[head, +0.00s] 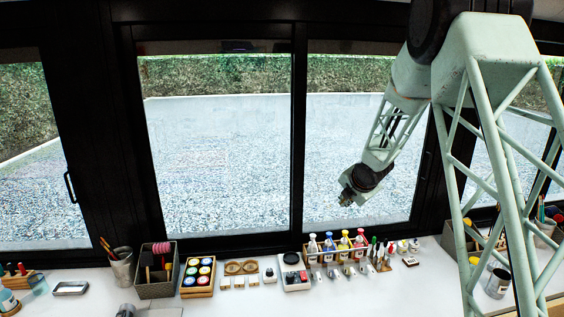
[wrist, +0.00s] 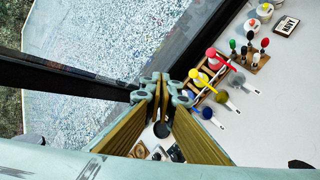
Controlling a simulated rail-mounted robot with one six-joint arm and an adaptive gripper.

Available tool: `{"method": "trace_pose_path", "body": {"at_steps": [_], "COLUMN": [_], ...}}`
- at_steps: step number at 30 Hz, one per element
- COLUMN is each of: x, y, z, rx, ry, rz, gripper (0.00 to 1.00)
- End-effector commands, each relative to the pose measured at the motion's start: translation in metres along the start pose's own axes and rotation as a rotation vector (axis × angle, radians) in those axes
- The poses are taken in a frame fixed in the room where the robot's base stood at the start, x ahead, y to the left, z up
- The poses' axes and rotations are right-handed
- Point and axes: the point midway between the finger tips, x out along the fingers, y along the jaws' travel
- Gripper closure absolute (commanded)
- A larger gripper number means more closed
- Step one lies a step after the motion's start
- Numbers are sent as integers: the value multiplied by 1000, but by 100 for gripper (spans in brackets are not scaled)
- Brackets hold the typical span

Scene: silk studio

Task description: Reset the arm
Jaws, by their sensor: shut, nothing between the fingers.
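My pale green arm (head: 395,115) hangs from the upper right in the head view, with its lower end in front of the windows. My gripper (head: 345,199) is above the back of the white worktop and touches nothing there. In the wrist view its two fingers (wrist: 160,88) point away from the camera and come together near the middle. It is shut and empty. The fingers hide part of the worktop below.
A bottle rack (head: 310,252) with coloured caps stands below and left of my gripper. A grey bin (head: 155,280), a tray of coloured jars (head: 198,276) and a tumbler (head: 121,268) line the worktop (head: 350,295). Black-framed windows (head: 298,150) stand behind. Air around the gripper is free.

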Motion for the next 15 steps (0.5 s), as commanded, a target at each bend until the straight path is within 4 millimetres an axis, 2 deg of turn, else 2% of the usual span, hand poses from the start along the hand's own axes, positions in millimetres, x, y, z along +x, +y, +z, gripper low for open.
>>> {"method": "trace_pose_path", "body": {"at_steps": [15], "x": [-100], "y": [-13], "z": [8], "rx": [306], "ry": [-71], "rz": [-67], "gripper": [100]}}
